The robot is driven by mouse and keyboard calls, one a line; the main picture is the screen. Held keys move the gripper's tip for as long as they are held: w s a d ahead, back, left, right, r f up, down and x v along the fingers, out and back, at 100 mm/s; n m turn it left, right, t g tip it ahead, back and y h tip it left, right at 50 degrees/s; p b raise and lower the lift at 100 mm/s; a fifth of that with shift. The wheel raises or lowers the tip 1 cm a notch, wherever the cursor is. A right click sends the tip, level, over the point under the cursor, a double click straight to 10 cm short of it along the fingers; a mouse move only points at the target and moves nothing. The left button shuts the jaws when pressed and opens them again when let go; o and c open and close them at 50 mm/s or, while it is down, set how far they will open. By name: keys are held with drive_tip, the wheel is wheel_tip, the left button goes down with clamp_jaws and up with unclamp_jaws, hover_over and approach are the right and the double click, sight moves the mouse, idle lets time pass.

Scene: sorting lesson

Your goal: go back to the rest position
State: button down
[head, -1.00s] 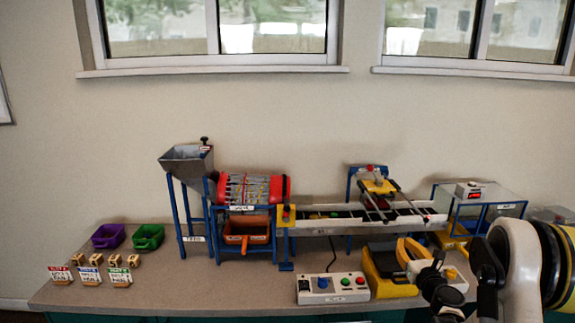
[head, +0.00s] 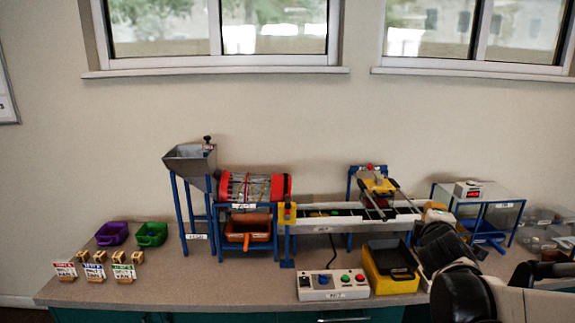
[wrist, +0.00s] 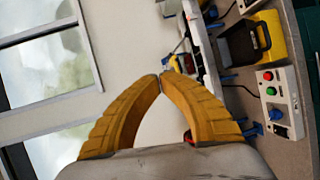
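My gripper's two yellow fingers (wrist: 161,76) meet at their tips in the wrist view, and nothing shows between them. In the head view my dark and white arm reaches in from the lower right. Its front end is beside the right end of the white conveyor (head: 345,222), close to the yellow bin with a black top (head: 391,287). The fingers are mostly hidden behind the arm there, and I cannot tell their exact gap to the conveyor.
A control box (head: 333,285) with coloured buttons stands at the bench's front edge. A glass-topped blue stand (head: 490,205) and clear containers (head: 548,226) are at right. A hopper (head: 190,160) and a red-ended drum (head: 254,187) stand left of the conveyor.

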drive_tip(key=s+a+f+m+g+y, duration=0.2)
drive_tip(key=s+a+f+m, duration=0.1)
drive_tip(key=s, duration=0.6)
drive_tip(key=s+a+f+m+g+y, duration=0.2)
drive_tip(key=s+a+f+m+g, duration=0.1)
drive_tip(key=s+a+m, duration=0.3)
drive_tip(key=s+a+f+m+g+y, duration=0.1)
drive_tip(key=s+a+f+m, duration=0.3)
drive_tip(key=s, duration=0.9)
drive_tip(key=a+f+g, duration=0.1)
drive_tip(key=a, duration=0.2)
drive_tip(key=shift+s+a+f+y, duration=0.15)
drive_tip(key=shift+y, duration=0.25)
